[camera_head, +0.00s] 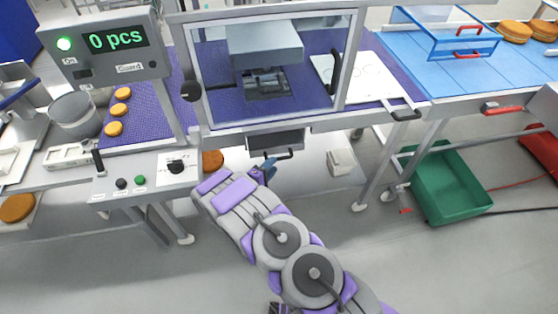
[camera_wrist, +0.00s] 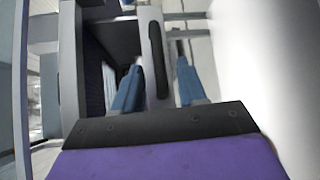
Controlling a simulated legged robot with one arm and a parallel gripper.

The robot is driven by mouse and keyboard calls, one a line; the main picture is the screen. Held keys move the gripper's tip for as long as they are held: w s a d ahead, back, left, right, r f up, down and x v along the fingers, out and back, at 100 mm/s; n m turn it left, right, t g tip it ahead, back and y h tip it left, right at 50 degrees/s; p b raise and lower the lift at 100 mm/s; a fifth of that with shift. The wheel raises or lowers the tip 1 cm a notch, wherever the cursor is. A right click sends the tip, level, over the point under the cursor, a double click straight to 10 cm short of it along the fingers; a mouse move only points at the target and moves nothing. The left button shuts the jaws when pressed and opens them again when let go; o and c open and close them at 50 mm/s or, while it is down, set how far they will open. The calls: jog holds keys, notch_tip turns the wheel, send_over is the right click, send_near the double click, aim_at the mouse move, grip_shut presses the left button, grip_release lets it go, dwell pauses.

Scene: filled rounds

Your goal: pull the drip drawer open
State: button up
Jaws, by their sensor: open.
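The drip drawer (camera_head: 276,140) is a dark, grey-rimmed tray under the front of the guarded machine. Its dark handle (camera_head: 284,155) sticks out at the front. How far the drawer stands out is hard to tell. My gripper (camera_head: 268,165) is just in front of the drawer, at the handle. In the wrist view, the blue fingers of my gripper (camera_wrist: 160,78) are apart, one on each side of the long black handle bar (camera_wrist: 158,60). Gaps show between the bar and both fingers. Whether the bar lies fully between the tips in depth is unclear.
A clear guard (camera_head: 275,70) covers the machine above the drawer. A control panel (camera_head: 145,180) juts out at left. Table legs and a green crate (camera_head: 450,185) stand at right. An orange round (camera_head: 212,159) lies near the drawer. The floor in front is open.

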aim_at(280, 159)
jog(key=b+x, duration=0.1)
jog(key=x, duration=0.5)
grip_shut()
dwell(0.3)
jog(key=shift+s, duration=0.1)
